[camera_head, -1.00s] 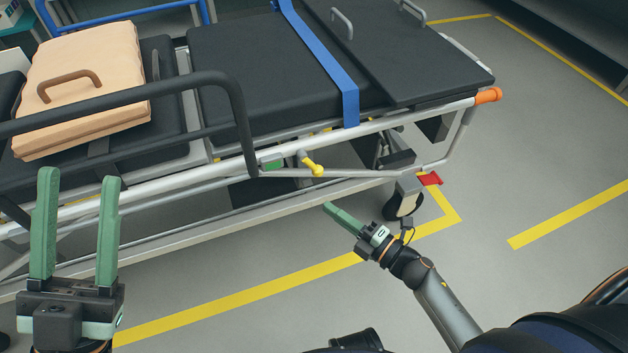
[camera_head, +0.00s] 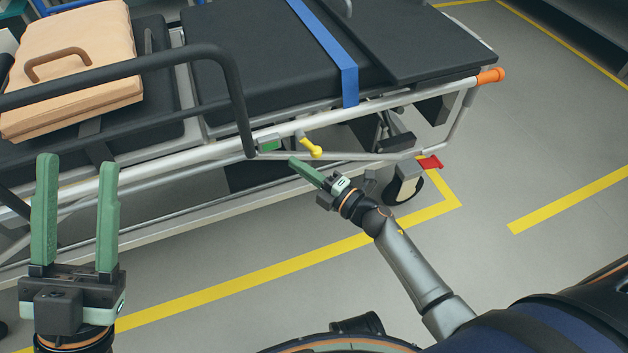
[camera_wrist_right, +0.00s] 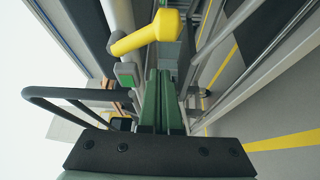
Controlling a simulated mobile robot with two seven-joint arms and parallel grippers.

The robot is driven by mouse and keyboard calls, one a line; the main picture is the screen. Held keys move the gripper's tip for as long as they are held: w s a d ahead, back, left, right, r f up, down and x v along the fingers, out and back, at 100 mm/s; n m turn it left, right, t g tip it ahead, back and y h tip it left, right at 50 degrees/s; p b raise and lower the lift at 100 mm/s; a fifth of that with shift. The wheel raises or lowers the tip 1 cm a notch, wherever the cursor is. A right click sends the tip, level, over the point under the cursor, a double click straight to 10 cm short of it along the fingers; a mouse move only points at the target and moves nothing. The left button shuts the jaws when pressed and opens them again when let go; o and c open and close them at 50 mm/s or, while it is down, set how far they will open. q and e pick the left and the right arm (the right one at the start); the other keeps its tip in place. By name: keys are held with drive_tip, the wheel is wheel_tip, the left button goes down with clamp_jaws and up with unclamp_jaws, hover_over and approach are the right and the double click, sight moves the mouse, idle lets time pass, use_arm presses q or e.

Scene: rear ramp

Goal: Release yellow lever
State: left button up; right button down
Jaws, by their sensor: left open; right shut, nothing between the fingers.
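The yellow lever (camera_head: 311,147) sticks out from the stretcher's silver side rail, beside a green block (camera_head: 269,146). In the right wrist view the yellow lever (camera_wrist_right: 150,33) lies just beyond the fingertips, with the green block (camera_wrist_right: 126,74) to its left. My right gripper (camera_head: 294,162) is shut and empty, its tips just below and left of the lever; no clear contact shows. Its closed green fingers also show in the right wrist view (camera_wrist_right: 162,76). My left gripper (camera_head: 76,163) is open and empty, fingers pointing up, in front of the stretcher's left part.
The stretcher (camera_head: 430,60) has a black side guard rail (camera_head: 238,90), a blue strap (camera_head: 335,55) and an orange rail end (camera_head: 491,76). A red pedal (camera_head: 430,162) sits near the wheel (camera_head: 403,188). A beige case (camera_head: 75,60) lies at left. Grey floor with yellow lines is clear at right.

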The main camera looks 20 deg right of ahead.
drive_tip(key=shift+w+d+f, duration=0.1)
drive_tip(key=shift+w+d, duration=0.05)
drive_tip(key=shift+d, duration=0.75)
drive_tip(key=shift+w+d+f, duration=0.1)
drive_tip(key=shift+d, duration=0.8)
drive_tip(key=shift+d+r+n+p, duration=0.1)
drive_tip(key=shift+d+n+p, duration=0.05)
drive_tip(key=shift+n+p, duration=0.15)
